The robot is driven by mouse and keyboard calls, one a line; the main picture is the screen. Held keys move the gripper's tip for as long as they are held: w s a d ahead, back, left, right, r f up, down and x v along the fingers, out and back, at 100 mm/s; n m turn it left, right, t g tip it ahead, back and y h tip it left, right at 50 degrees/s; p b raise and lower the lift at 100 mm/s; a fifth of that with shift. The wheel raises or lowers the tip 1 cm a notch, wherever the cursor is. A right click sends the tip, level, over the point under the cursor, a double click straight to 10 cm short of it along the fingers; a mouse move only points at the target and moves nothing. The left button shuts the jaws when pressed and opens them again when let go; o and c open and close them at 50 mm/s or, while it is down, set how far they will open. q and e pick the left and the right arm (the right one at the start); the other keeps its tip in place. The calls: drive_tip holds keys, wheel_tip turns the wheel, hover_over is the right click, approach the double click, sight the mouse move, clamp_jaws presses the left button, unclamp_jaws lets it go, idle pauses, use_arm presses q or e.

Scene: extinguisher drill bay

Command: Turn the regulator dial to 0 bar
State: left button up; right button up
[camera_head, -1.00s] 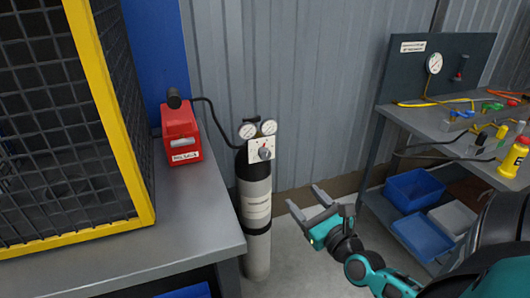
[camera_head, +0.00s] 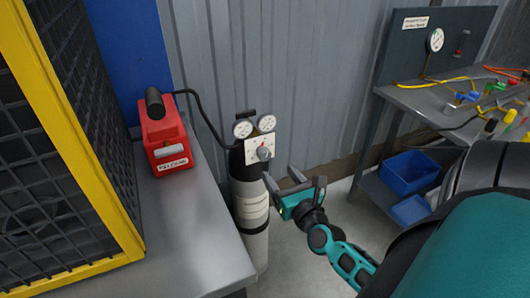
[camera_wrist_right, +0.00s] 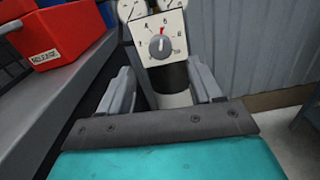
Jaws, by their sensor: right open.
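The regulator dial is a grey round knob (camera_head: 264,153) on a white square plate (camera_head: 253,147), at the top of a grey and black cylinder (camera_head: 250,205). In the right wrist view the knob (camera_wrist_right: 160,47) faces me and its red mark points nearly straight up, among printed numbers too small to read surely. My right gripper (camera_head: 282,177) is open and empty, just below and right of the knob. In the right wrist view its fingers (camera_wrist_right: 163,80) are spread below the knob, apart from it. My left gripper is not in view.
Two round gauges (camera_head: 254,126) sit above the plate, with a black hose running to a red box (camera_head: 165,145) on the grey bench (camera_head: 200,225). A yellow-framed mesh cage (camera_head: 60,140) stands left. A cluttered shelf (camera_head: 430,105) with blue bins (camera_head: 408,172) is at right.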

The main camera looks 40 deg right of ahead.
sight(266, 156)
drive_tip(key=x, duration=0.8)
drive_tip(key=shift+w, duration=0.15)
drive_tip(key=shift+w+d, duration=0.15)
drive_tip(key=shift+w, duration=0.25)
drive_tip(key=shift+c, duration=0.5)
drive_tip(key=c, duration=0.9)
drive_tip(key=shift+n, duration=0.3)
drive_tip(key=shift+c, duration=0.3)
